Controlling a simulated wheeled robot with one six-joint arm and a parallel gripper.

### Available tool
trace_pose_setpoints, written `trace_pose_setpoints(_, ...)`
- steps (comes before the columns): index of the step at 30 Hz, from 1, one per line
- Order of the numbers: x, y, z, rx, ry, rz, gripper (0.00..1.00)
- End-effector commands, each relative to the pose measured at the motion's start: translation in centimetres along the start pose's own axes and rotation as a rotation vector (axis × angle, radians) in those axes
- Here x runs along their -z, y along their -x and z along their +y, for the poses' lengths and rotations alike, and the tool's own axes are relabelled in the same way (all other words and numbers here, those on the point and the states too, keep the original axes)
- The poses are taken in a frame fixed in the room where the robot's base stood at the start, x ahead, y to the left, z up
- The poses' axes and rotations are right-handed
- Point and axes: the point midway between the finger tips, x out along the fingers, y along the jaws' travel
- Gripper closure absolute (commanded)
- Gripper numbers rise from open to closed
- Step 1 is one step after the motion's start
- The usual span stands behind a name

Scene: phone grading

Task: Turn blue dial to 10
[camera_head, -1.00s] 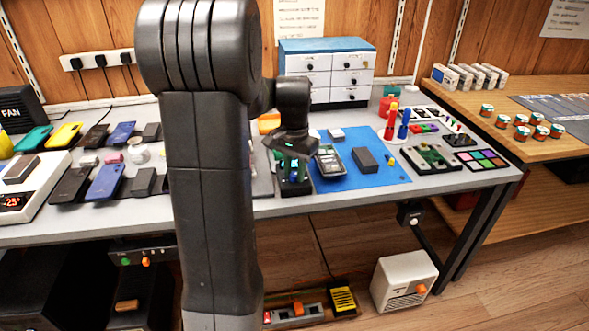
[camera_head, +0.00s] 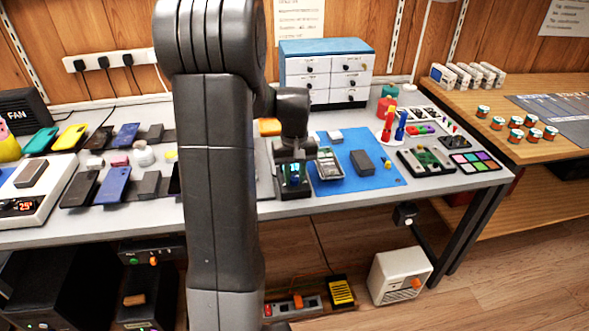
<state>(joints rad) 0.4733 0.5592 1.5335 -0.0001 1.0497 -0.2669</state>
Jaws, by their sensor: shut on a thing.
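My gripper (camera_head: 294,172) points down at the front middle of the grey workbench, left of the blue mat. Its fingers are shut on a small blue dial (camera_head: 294,181), which shows between the fingertips. The dial sits on a small dark device (camera_head: 293,194) near the bench's front edge. The fingers hide much of the dial and device, and the dial's scale and setting are too small to read.
The blue mat (camera_head: 385,184) just right holds a small tray of parts (camera_head: 327,165) and a dark block (camera_head: 362,163). A drawer cabinet (camera_head: 326,72) stands behind. Phones lie to the left, beyond my arm. Screwdrivers (camera_head: 400,126) stand at right.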

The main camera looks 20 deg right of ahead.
Motion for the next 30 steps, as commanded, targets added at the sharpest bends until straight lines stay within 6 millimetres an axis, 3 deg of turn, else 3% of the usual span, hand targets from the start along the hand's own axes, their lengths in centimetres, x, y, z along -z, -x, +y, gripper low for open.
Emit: trace_pose_setpoints(30,0.08,0.17,0.01,-0.002,0.955,0.002,0.97)
